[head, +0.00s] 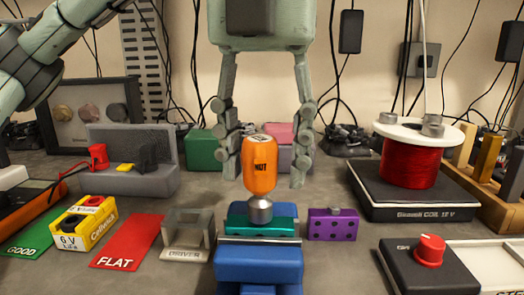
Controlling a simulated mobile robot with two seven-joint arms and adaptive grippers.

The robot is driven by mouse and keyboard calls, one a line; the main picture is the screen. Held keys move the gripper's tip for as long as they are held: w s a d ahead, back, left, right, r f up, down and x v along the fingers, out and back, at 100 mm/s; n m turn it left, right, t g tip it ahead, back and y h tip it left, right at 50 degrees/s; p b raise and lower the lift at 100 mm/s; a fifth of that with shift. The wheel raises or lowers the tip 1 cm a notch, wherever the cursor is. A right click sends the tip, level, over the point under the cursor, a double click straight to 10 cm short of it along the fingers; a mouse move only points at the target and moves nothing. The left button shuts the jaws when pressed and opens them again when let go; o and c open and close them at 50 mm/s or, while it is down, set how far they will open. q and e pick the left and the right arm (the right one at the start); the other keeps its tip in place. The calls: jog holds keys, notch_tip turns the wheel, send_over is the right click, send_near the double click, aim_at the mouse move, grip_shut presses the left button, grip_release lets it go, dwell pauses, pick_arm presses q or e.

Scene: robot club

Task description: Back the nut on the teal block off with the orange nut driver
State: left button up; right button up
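The orange nut driver (260,168), marked "NUT", stands upright with its metal socket down at the teal block (239,222). The nut cannot be seen; the socket hides that part of the block's top. The teal block sits in a blue vise (259,262). My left gripper (264,174) points down with its fingers spread, one on each side of the orange handle. My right gripper is not in view.
An empty grey driver stand (186,254) is left of the vise, and a purple block (332,225) is right. Red FLAT (128,238) and green GOOD (28,236) mats, a yellow battery (86,221), a red coil (409,160) and a red-knob box (428,268) surround them.

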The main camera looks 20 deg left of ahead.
pick_arm(q)
jog(key=m, duration=0.1)
jog(key=m+p, duration=0.2)
jog(key=m, duration=0.1)
jog(key=shift+r, duration=0.25)
jog(key=shift+m+p, duration=0.35)
jog(key=shift+m, duration=0.55)
jog(key=shift+a+f+m, duration=0.1)
jog(key=shift+f+m, duration=0.15)
jog(key=shift+m, duration=0.55)
jog(key=m, duration=0.5)
jog(key=shift+c, duration=0.4)
